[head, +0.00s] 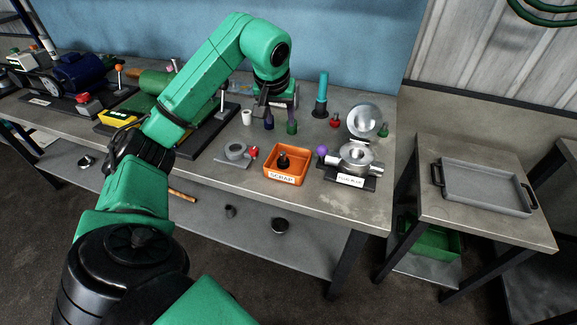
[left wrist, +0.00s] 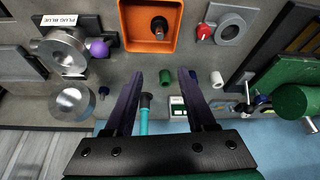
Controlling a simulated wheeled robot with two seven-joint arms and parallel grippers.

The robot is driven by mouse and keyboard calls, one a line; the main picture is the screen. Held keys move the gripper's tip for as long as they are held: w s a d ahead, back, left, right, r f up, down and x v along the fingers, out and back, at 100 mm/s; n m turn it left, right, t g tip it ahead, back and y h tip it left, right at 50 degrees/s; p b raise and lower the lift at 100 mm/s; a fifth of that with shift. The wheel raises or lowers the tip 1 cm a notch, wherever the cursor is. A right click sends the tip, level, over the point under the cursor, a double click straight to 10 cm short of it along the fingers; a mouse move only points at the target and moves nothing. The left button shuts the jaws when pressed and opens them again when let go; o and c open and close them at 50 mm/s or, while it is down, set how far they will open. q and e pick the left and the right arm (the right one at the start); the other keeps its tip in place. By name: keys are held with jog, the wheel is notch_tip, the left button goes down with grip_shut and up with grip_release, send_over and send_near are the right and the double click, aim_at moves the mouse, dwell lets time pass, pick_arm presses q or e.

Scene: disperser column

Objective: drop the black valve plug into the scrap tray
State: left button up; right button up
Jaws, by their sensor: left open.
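The black valve plug (head: 284,161) stands inside the orange scrap tray (head: 303,165), labelled SCRAP, near the bench's front edge. In the left wrist view the plug (left wrist: 158,27) is within the walls of the tray (left wrist: 126,40), clear of my fingers. My left gripper (head: 267,116) is above the bench behind the tray. In the left wrist view its dark purple fingers (left wrist: 158,88) are apart, with nothing gripped between them. My right gripper is not in view.
A metal valve body (head: 356,158) with a purple ball (head: 322,150) stands right of the tray. A grey ring (head: 235,151) and red knob (head: 254,152) lie left. A green plug (head: 291,127) and teal post (head: 320,95) stand behind. A grey tray (head: 485,183) sits on the side table.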

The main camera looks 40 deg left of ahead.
pick_arm(q)
jog(key=v, duration=0.7)
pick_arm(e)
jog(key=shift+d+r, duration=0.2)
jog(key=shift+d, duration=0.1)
pick_arm(q)
jog(key=shift+s+d+r, duration=0.1)
